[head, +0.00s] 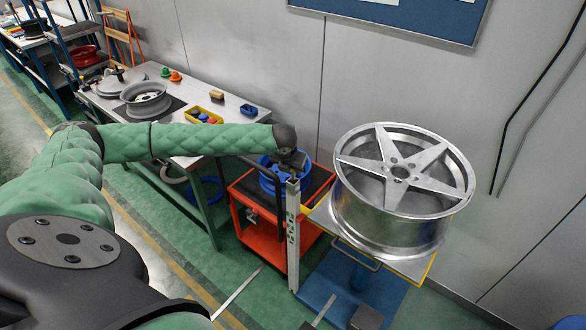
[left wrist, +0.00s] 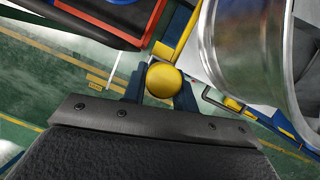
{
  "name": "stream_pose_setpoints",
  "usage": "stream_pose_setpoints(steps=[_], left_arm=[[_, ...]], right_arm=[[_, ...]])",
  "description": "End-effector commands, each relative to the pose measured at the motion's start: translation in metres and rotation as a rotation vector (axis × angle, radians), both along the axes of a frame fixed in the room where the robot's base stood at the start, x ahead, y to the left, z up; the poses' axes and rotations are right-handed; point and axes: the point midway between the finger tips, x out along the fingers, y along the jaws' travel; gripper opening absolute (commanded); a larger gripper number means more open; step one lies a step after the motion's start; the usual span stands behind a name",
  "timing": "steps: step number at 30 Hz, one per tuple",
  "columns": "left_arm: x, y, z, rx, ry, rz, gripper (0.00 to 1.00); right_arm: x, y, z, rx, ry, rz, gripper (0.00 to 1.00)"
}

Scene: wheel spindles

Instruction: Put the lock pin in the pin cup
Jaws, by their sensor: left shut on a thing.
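My left gripper (head: 292,162) reaches in from the left at the end of the green arm, close above the top of a grey upright post (head: 293,215). In the left wrist view, the two dark fingers of my left gripper (left wrist: 161,90) are shut on a round yellow knob, which looks like the head of the lock pin (left wrist: 164,79). The rest of the pin is hidden beneath the knob. In the head view the pin is hidden at the gripper. I cannot clearly make out the pin cup. My right gripper is not in view.
A silver five-spoke wheel (head: 398,172) lies on a yellow-edged stand right of the gripper. A red cart (head: 252,235) holding a blue round part (head: 267,182) stands behind. A workbench (head: 178,130) with a yellow bin (head: 203,117) and a small blue box (head: 248,110) is farther left.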

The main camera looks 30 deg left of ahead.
Motion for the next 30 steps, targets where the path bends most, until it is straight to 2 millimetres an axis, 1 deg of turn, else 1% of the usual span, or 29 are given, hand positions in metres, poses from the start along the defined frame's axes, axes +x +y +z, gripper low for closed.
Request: stream_pose_setpoints(steps=[3, 7, 13, 18, 23, 24, 26, 27, 30], left_arm=[[0.001, 0.000, 0.003, 0.000, -0.003, 0.000, 0.00], [0.001, 0.000, 0.002, -0.001, -0.004, 0.001, 0.00], [0.002, 0.000, -0.002, -0.002, -0.004, 0.000, 0.00], [0.002, 0.000, -0.006, -0.001, -0.005, 0.000, 0.00], [0.002, 0.000, -0.007, -0.001, -0.006, 0.000, 0.00], [0.002, 0.000, -0.007, -0.001, -0.005, 0.000, 0.34], [0.002, 0.000, -0.007, -0.001, -0.006, 0.000, 0.46], [0.002, 0.000, -0.007, -0.001, -0.006, 0.000, 0.50], [0.002, 0.000, -0.007, -0.001, -0.006, 0.000, 0.50]], right_arm=[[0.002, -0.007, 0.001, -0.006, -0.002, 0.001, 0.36], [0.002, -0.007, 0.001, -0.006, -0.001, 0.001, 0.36], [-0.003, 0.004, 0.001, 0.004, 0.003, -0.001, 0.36], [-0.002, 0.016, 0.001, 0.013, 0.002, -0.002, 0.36], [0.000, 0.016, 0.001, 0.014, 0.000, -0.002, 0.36], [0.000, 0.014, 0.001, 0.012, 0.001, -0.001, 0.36], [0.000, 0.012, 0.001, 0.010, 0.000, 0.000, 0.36], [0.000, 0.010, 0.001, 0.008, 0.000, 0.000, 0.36], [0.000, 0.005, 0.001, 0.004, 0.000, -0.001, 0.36]])
